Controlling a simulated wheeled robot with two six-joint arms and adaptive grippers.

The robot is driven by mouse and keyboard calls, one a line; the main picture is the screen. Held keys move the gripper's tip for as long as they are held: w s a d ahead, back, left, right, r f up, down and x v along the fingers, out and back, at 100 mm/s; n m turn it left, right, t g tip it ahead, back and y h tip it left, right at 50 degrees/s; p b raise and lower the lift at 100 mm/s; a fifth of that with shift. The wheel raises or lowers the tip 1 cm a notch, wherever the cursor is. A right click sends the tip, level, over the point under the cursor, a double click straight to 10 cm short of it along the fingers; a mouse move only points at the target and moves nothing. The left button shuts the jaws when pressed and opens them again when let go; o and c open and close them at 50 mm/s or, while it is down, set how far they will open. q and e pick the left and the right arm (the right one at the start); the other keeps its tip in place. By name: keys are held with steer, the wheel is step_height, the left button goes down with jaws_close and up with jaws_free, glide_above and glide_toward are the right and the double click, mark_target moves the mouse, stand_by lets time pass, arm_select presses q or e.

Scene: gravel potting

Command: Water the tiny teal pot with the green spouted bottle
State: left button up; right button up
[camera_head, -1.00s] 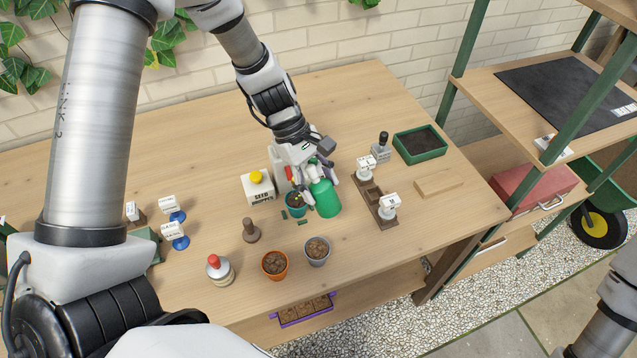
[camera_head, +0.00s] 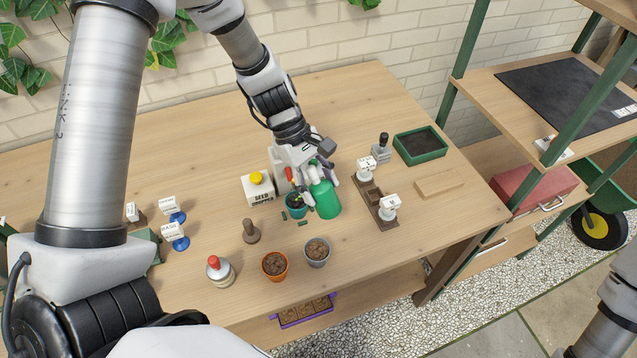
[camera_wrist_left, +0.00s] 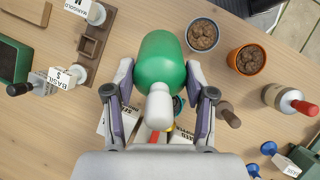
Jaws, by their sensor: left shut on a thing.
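The green spouted bottle (camera_head: 325,203) is at the middle of the bench, with a green body and a pale spout top. My left gripper (camera_head: 318,180) is shut on it from behind. In the left wrist view the bottle (camera_wrist_left: 161,62) sits between the two fingers, its pale spout towards the camera. I cannot tell whether its base touches the bench. The tiny teal pot (camera_head: 294,211), with soil and a small plant, stands just left of the bottle. In the left wrist view it is mostly hidden behind the bottle and a finger. My right gripper is not in view.
An orange pot (camera_head: 275,265) and a grey pot (camera_head: 317,252) stand in front. A white box with a yellow knob (camera_head: 257,186) is to the left. A brown label rack (camera_head: 376,204) stands close right of the bottle. The right front of the bench is clear.

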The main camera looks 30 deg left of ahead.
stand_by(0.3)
arm_select(q)
steer(key=shift+w+a+y, duration=0.1)
steer(key=shift+y, duration=0.4)
steer(key=shift+w+a+f+n+t+y, duration=0.1)
steer(key=shift+f+n+t+y, duration=0.15)
steer(key=shift+n+t+y, duration=0.25)
steer(key=d+r+y+p, duration=0.1)
steer(key=d+r+p, duration=0.1)
steer(key=s+d+r+y+p, duration=0.1)
steer(key=d+r+y+p, duration=0.1)
steer(key=shift+r+m, duration=0.1)
steer(key=shift+m, duration=0.3)
steer(key=shift+d+r+y, duration=0.1)
steer(key=shift+r+y, duration=0.1)
steer(key=shift+y, duration=0.1)
steer(key=shift+s, duration=0.15)
steer(key=shift+w+a+f, duration=0.2)
steer(key=shift+a, duration=0.05)
steer(key=shift+s+d+r, duration=0.1)
steer(key=shift+d, duration=0.05)
